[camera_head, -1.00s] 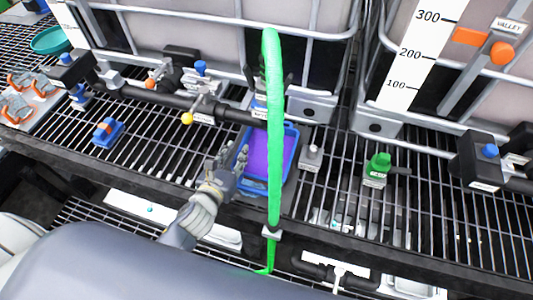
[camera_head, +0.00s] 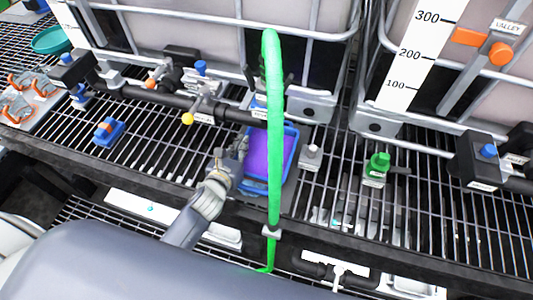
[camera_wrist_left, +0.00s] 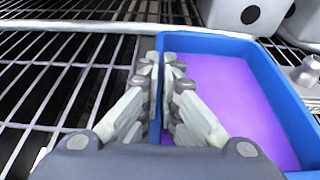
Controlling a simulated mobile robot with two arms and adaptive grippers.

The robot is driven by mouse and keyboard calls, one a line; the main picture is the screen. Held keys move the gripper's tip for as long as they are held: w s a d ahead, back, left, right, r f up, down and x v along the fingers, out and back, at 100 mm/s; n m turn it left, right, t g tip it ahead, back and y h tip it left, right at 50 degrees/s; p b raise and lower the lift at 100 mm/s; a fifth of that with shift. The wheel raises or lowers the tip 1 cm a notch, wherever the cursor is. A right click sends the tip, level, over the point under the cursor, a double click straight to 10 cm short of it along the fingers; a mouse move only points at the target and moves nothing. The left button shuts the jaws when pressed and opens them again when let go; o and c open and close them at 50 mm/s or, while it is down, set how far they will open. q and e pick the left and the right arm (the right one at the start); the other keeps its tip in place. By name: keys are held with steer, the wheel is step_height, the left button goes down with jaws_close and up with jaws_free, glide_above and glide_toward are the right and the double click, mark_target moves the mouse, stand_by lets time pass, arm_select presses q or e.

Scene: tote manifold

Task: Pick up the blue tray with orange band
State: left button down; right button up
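A blue tray (camera_head: 290,152) with a purple inside sits on the wire shelf behind the hanging green hose. No orange band shows on its visible sides. My left gripper (camera_head: 238,152) is at the tray's left wall. In the left wrist view the gripper (camera_wrist_left: 164,85) has one finger outside and one inside the wall of the blue tray (camera_wrist_left: 215,43), closed with the blue wall between them. The tray's near left corner is partly hidden by the gripper. My right gripper is not in view.
The green hose (camera_head: 274,120) hangs in front of the tray. A small blue piece with an orange part (camera_head: 108,131) lies on the shelf at left. A green-knobbed valve (camera_head: 377,163) stands at right.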

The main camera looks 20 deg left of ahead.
arm_select(q)
steer(key=shift+r, duration=0.1)
steer(key=shift+r, duration=0.4)
steer(key=shift+s+r, duration=0.2)
steer(key=shift+r, duration=0.45)
steer(key=shift+s+r, duration=0.15)
steer(key=shift+r, duration=0.45)
steer(key=f+v, duration=0.1)
steer(key=v, duration=0.3)
steer(key=b+v, duration=0.1)
steer(key=v, duration=0.4)
steer(key=f+b+v, duration=0.1)
steer(key=v, duration=0.3)
steer(key=shift+s+d+f, duration=0.3)
steer(key=shift+s+d, duration=0.05)
steer(key=shift+s, duration=0.25)
steer(key=shift+v, duration=0.8)
steer(key=shift+d, duration=0.1)
